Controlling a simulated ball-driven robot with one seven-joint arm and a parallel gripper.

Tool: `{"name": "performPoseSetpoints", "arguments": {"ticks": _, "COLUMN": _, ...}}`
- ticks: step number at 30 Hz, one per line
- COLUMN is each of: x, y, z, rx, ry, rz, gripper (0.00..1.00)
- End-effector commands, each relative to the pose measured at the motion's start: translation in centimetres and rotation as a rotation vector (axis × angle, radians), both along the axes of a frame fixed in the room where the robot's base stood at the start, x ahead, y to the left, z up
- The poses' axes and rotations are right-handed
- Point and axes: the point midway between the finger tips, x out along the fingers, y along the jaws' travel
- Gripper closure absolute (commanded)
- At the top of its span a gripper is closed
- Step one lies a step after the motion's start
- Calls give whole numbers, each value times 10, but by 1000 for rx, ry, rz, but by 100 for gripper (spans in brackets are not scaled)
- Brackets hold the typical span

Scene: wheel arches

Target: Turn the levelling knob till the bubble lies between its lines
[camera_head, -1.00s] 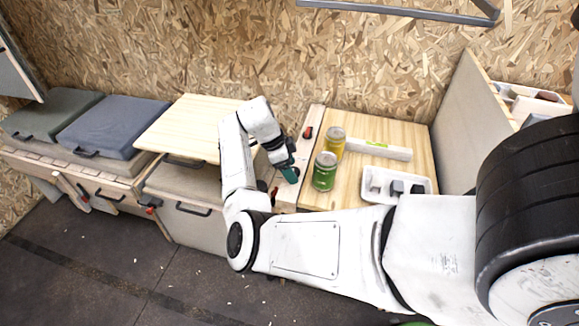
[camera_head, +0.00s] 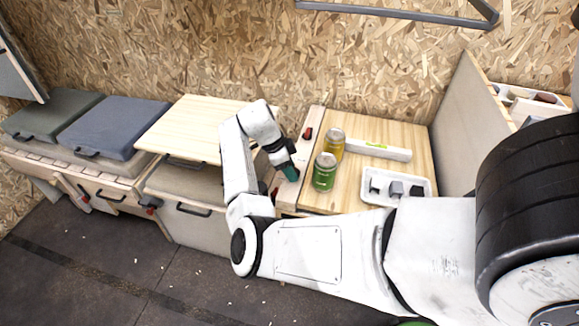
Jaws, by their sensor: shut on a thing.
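My gripper (camera_head: 291,174) points down at the pale strip along the left edge of the right-hand wooden top (camera_head: 405,157). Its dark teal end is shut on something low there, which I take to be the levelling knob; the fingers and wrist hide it. A white level bar (camera_head: 398,153) with a small green vial (camera_head: 376,146) lies at the back of this top. The bubble and its lines are too small to make out.
A white tray (camera_head: 427,190) with small dark and grey pieces lies nearby. A red-and-black latch (camera_head: 308,133) is behind my gripper.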

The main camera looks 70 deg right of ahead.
Motion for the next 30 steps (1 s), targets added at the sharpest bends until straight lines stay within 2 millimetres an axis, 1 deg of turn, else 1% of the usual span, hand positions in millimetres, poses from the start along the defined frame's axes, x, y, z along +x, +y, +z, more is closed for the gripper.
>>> {"name": "performPoseSetpoints", "arguments": {"ticks": 1, "x": -1, "y": 1, "z": 3, "rx": -1, "ry": 3, "rz": 28, "gripper": 85}}
{"name": "performPoseSetpoints", "arguments": {"ticks": 8, "x": -2, "y": 2, "z": 5, "rx": -2, "ry": 4, "rz": 205, "gripper": 85}}
{"name": "performPoseSetpoints", "arguments": {"ticks": 30, "x": -9, "y": 5, "z": 5, "rx": -1, "ry": 1, "rz": 902, "gripper": 85}}
